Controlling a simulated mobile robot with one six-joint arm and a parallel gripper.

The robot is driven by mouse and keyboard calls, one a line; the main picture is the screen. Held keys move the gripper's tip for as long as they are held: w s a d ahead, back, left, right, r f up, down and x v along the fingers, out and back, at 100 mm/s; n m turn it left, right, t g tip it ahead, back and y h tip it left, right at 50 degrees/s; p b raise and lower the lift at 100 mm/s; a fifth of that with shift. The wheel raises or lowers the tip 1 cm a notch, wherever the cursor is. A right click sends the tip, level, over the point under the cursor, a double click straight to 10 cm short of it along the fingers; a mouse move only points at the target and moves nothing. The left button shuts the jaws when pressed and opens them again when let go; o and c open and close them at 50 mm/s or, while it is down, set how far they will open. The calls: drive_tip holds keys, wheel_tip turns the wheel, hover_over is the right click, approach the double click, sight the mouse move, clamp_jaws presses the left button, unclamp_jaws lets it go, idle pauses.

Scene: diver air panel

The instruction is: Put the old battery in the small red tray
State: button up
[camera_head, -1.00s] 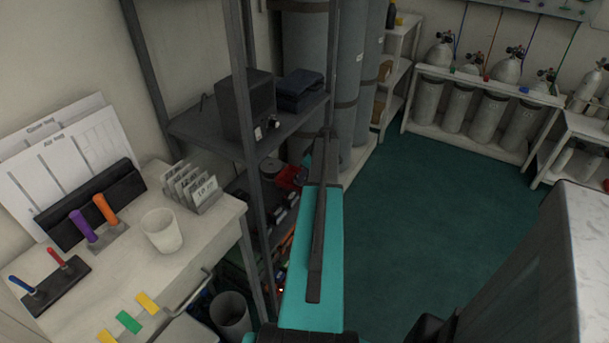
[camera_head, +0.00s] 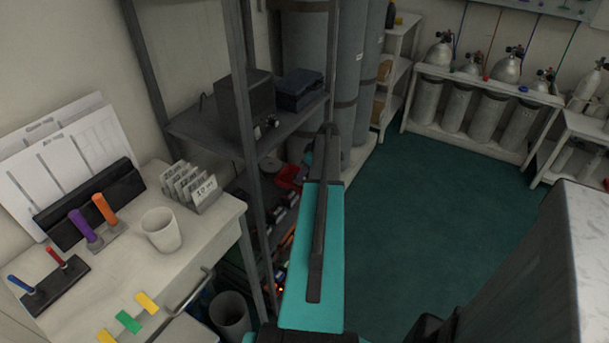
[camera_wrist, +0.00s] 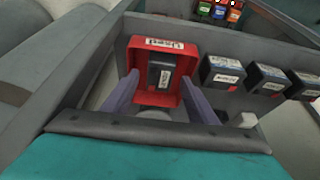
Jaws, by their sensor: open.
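The small red tray (camera_wrist: 178,98) is in the wrist view, straight ahead of my gripper, with a white label on its far rim. A dark battery (camera_wrist: 153,74) with a pale label is inside the tray. My gripper (camera_wrist: 160,76) is open, with one purple-grey finger on each side of the battery and gaps between. Whether the battery rests fully on the tray floor is hard to tell. In the head view the red tray (camera_head: 289,177) shows partly behind the rack post and my arm. My fingers are not clear there.
Several black labelled batteries (camera_wrist: 223,74) stand in a row right of the tray on the grey shelf. A black box (camera_head: 246,103) sits on the shelf above. A dark rack post (camera_head: 252,170) stands left of my arm. Green floor (camera_head: 430,210) is clear to the right.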

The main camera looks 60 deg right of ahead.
drive_tip(key=v, duration=1)
drive_tip(key=shift+r+b, duration=0.15)
drive_tip(key=shift+b, duration=0.2)
drive_tip(key=shift+s, duration=0.1)
idle(0.3)
